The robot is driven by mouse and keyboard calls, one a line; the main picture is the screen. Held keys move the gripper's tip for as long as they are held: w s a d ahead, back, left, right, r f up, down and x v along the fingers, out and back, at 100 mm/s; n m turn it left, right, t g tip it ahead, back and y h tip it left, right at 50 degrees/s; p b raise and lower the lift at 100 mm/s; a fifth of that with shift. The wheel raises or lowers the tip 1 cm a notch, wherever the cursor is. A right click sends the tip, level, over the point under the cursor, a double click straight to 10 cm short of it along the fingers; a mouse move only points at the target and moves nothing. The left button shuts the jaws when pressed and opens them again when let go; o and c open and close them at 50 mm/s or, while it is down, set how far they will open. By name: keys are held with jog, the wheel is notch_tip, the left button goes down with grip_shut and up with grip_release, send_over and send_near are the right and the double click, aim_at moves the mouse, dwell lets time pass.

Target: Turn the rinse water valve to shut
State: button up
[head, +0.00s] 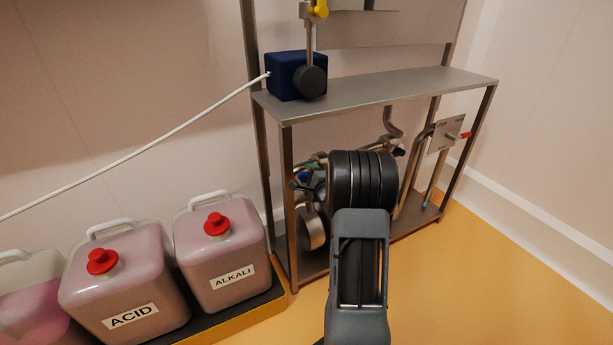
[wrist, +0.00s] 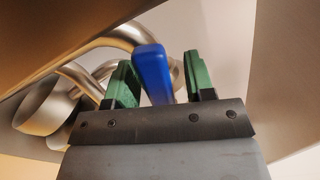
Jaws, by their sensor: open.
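A blue valve handle (wrist: 152,72) stands between the two green fingertips of my gripper (wrist: 160,78) in the wrist view. The fingers are apart, with a gap visible on each side of the handle, wider on the right. Bent steel pipe (wrist: 118,36) runs behind the handle. In the head view my arm reaches under the steel shelf and hides most of the valve and the fingers. No label for the rinse water valve can be read, and the handle's turn angle is hard to judge.
The steel shelf (head: 380,92) is above my arm, with a dark blue box (head: 285,72) on it. A red-handled lever (head: 462,136) sits by a plate at the right. ACID (head: 125,285) and ALKALI (head: 222,252) canisters stand left. Yellow floor at right is clear.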

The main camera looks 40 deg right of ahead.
jog(key=shift+w, duration=0.45)
jog(key=shift+c, duration=0.5)
grip_shut()
